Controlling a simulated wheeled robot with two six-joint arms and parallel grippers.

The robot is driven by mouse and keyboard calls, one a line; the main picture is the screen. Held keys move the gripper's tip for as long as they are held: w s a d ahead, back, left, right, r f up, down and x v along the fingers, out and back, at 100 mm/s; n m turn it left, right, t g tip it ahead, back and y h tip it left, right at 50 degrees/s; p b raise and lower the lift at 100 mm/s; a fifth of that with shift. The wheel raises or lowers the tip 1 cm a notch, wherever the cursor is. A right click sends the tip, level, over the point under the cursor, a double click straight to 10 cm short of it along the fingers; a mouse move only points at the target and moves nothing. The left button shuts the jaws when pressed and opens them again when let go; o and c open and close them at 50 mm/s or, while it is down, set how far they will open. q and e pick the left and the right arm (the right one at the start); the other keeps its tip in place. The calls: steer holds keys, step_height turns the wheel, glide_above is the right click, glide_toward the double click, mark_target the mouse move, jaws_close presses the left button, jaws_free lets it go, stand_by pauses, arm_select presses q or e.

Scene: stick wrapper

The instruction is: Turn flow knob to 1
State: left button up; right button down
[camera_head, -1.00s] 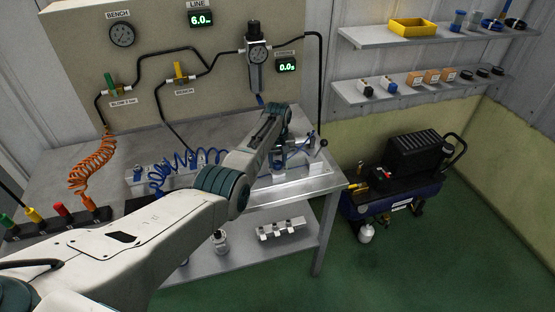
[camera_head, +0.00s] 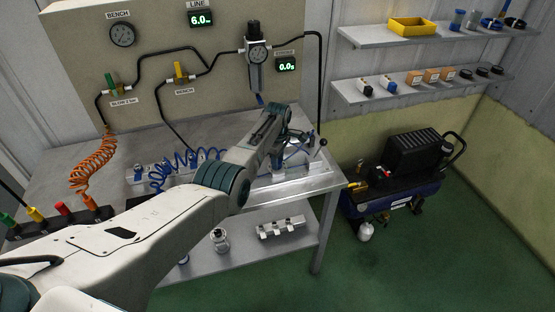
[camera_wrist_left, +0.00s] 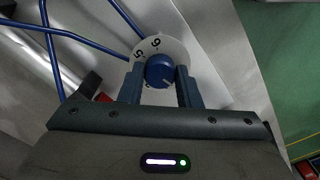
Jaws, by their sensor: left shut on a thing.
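The flow knob (camera_wrist_left: 160,72) is a blue round knob on a white dial (camera_wrist_left: 144,50) in the left wrist view. The figures 5 and 6 show on the dial above the knob; its other figures are hidden. A pale pointer mark shows near the knob's lower right. My left gripper (camera_wrist_left: 160,84) has one finger on each side of the knob and is shut on it. In the head view my left gripper (camera_head: 291,140) is at the right end of the bench, and my arm hides the knob there. My right gripper is not in view.
Blue tubes (camera_wrist_left: 85,40) run close to the dial on the left. The metal bench (camera_head: 100,160) carries coiled hoses (camera_head: 95,160) and a panel with gauges (camera_head: 122,34). A compressor (camera_head: 395,180) stands on the floor right of the bench.

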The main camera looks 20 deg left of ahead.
arm_select(q)
steer(key=shift+w+r+n, duration=0.15)
steer(key=shift+n, duration=1.45)
steer(key=o, duration=0.8)
steer(key=shift+o, duration=0.8)
steer(key=shift+r, duration=0.45)
step_height(320, 180, up, 10)
steer(key=b, duration=0.1)
steer(key=shift+b, duration=0.4)
steer(key=shift+f, duration=0.15)
